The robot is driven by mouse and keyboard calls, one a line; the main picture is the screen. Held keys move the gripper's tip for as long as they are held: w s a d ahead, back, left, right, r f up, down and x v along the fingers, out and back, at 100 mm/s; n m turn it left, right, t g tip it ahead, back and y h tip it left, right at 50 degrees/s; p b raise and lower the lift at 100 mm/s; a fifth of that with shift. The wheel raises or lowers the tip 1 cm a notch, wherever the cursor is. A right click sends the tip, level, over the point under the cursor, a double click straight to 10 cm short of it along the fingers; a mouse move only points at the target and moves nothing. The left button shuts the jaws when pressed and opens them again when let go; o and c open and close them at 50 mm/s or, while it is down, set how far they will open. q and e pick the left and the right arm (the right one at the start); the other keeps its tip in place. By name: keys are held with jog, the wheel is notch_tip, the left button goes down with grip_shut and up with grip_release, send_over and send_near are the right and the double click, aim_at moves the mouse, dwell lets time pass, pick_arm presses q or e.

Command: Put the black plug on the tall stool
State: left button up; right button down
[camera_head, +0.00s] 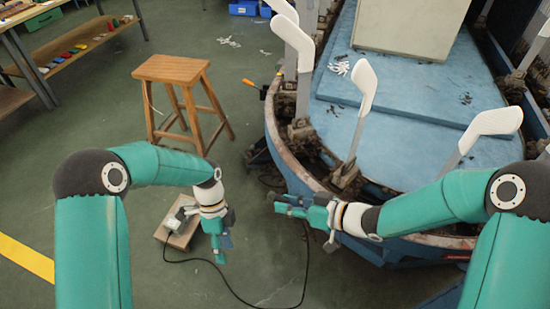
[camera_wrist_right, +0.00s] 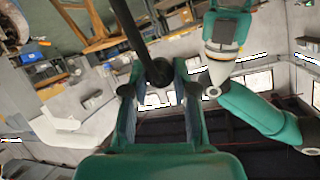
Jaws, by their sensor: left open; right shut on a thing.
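The tall wooden stool (camera_head: 172,70) stands upright on the green floor, left of centre in the head view, and its top looks bare. My right gripper (camera_head: 283,203) is to the right of the stool and nearer to me. In the right wrist view it is shut on the black plug (camera_wrist_right: 158,73), with a black cable leading away from it. The plug is hard to make out in the head view. My left gripper (camera_head: 222,250) is open and points down beside a low wooden board, apart from the plug. Part of the stool shows upside down in the right wrist view.
The board (camera_head: 182,239) with a white socket block (camera_head: 173,223) lies on the floor. A black cable (camera_head: 240,300) loops from it across the floor. Floor between stool and machine is mostly clear.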

pick_arm(q)
jog(key=w+d+r+m+t+y, duration=0.1)
jog(key=w+d+r+m, duration=0.15)
jog(key=w+r, duration=0.5)
notch_tip(320, 180, up, 16)
jog(key=m+t, duration=0.4)
send_over(275, 194)
jog(key=shift+y, duration=0.3)
notch_tip(275, 194, down, 11)
jog(key=shift+f, duration=0.15)
jog(key=shift+w, duration=0.1)
grip_shut()
pick_arm(e)
jog(key=shift+s, duration=0.1)
jog(key=c, duration=0.8)
grip_release()
